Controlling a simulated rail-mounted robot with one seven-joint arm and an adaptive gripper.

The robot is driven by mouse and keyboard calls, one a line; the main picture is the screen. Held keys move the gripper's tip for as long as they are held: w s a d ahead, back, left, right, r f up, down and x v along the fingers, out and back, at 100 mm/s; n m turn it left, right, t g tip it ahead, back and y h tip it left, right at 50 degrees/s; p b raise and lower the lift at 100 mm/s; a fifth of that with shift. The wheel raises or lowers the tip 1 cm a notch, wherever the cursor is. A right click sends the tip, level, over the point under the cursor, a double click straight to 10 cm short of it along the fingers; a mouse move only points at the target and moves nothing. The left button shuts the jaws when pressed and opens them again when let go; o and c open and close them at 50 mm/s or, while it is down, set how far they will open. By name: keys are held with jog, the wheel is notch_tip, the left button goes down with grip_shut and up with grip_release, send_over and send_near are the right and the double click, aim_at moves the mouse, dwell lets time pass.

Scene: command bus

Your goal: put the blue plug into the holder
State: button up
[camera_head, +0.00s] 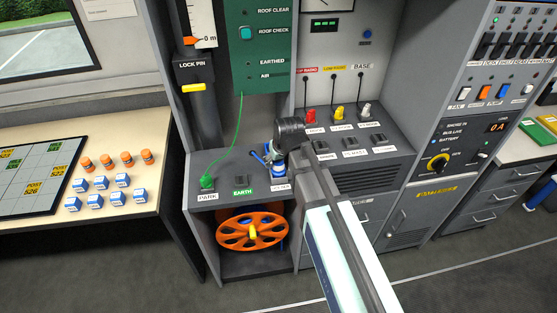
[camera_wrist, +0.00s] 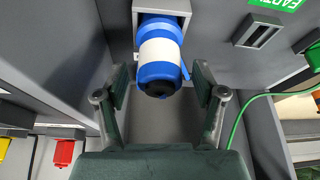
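The blue plug (camera_wrist: 160,72), with a white band and a dark end, shows in the wrist view. Its far end is in or against a square grey socket (camera_wrist: 181,8), which appears to be the holder; how deep it sits is hidden. In the head view the blue plug (camera_head: 272,156) stands at the right of the low counter, partly behind my gripper (camera_head: 281,147). In the wrist view my gripper (camera_wrist: 162,92) is open, with one finger on each side of the plug and visible gaps between. The plug appears free of the fingers.
A green plug (camera_head: 207,181) with a green cable stands at the counter's left. An empty slot labelled EARTH (camera_head: 241,180) lies between. Red, yellow and white plugs (camera_head: 339,113) stand on the raised shelf to the right. An orange reel (camera_head: 251,231) sits below the counter.

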jog(key=shift+r, duration=0.1)
jog(key=v, duration=1.2)
jog(key=shift+a, duration=0.1)
dwell(0.4)
